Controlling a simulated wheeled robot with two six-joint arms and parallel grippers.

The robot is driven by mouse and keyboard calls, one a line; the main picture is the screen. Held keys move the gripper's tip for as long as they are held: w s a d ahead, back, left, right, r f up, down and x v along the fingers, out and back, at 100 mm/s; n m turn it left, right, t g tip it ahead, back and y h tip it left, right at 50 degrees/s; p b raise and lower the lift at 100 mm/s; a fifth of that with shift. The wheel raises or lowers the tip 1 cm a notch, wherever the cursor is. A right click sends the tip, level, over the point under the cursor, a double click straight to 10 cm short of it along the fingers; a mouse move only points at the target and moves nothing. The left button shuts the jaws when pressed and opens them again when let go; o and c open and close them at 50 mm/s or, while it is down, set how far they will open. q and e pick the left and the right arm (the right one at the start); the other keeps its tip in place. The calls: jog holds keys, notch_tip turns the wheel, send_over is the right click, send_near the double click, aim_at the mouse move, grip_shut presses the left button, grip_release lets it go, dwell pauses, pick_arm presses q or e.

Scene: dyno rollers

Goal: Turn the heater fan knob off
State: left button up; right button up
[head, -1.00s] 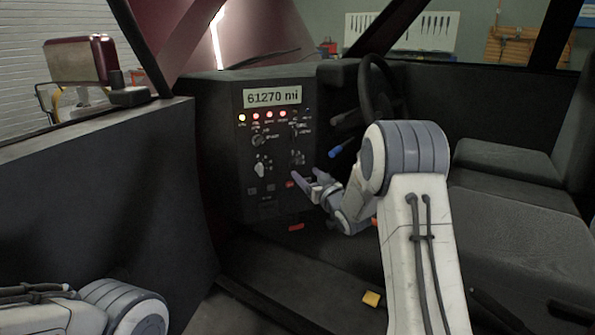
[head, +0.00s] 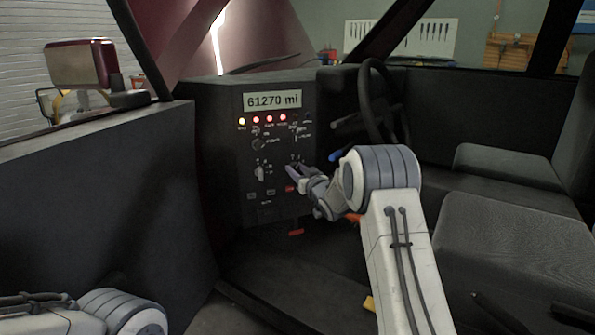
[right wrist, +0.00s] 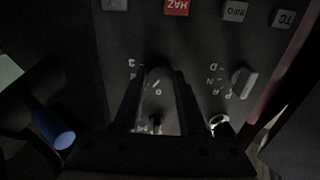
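The dark fan knob (right wrist: 158,76) is on the black dash panel (head: 228,140), with numbers such as 0 and 3 around it in the right wrist view, which is upside down. My right gripper (head: 292,168) is at the panel's lower right, in front of this knob and hiding most of it in the head view. In the right wrist view its two dark fingers (right wrist: 158,86) stand apart, one on each side of the knob. I cannot tell whether they touch it. My left gripper is out of view; only part of its arm shows at the lower left.
Beside the fan knob is a selector knob (right wrist: 244,82) marked P, R, N, D. A red HAZ button (right wrist: 176,7) and grey buttons sit below it on the panel. A blue-tipped lever (right wrist: 55,130) is close by. The steering wheel (head: 375,100) and seats are to the right.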

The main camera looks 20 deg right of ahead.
grip_shut()
jog(key=shift+n, duration=0.3)
jog(key=n+b, duration=0.2)
jog(key=n, duration=0.1)
jog(key=shift+a+n+b, duration=0.1)
jog(key=shift+n+b, duration=0.75)
jog(key=shift+n, duration=0.75)
jog(key=o, duration=1)
grip_release()
